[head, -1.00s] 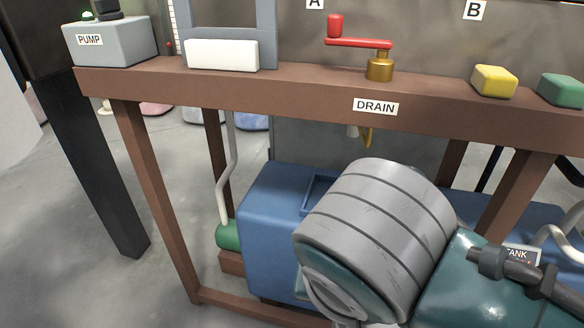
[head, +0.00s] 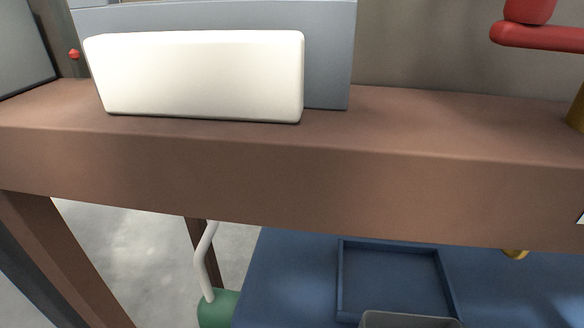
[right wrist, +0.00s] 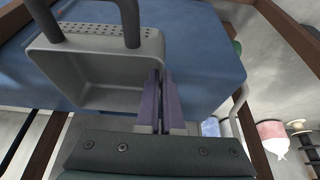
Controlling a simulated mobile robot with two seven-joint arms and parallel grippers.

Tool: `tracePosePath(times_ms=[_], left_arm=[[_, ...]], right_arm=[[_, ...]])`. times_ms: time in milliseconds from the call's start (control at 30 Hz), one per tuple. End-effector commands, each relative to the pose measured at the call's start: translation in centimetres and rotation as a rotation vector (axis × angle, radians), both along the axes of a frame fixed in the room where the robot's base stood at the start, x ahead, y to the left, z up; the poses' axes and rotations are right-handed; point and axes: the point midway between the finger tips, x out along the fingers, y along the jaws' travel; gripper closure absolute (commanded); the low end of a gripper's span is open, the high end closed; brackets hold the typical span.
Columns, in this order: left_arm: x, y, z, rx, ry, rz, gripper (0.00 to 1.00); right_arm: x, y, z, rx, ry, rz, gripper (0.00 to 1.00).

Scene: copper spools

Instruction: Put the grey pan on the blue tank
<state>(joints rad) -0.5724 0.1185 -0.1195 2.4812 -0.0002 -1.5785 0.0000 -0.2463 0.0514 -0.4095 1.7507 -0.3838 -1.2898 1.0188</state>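The grey pan (right wrist: 95,75) fills the upper left of the right wrist view, with a perforated strip and dark upright bars along its far side. My right gripper (right wrist: 162,78) has its purple fingers close together at the pan's right wall, and appears shut on it. The blue tank (right wrist: 205,50) lies behind the pan there. In the head view the tank (head: 290,280) shows under the beam, with a raised square frame (head: 342,280) on its top. A grey edge, likely the pan (head: 405,320), shows at the bottom, in front of that frame. My left gripper is not in view.
A brown beam (head: 250,180) crosses the head view above the tank, with a white block (head: 200,75) and a red handle (head: 545,36) on top. A brown leg (head: 60,260) stands at left. A green part (head: 217,310) with a pale pipe sits left of the tank.

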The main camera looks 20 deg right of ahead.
Motion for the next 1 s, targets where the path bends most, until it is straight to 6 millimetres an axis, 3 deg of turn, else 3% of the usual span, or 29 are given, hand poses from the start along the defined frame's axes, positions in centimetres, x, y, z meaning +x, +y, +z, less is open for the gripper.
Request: tracePosePath(times_ms=[533,767,1000], left_arm=[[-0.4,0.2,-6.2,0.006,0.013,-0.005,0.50],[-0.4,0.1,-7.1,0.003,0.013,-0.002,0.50],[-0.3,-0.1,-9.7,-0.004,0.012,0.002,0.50]], right_arm=[[12.8,-8.0,-0.3,-0.005,-0.006,-0.003,1.00],[14.7,-9.2,-0.1,-0.002,-0.002,0.000,1.00],[14.7,-9.2,-3.5,-0.002,-0.001,0.001,1.00]])
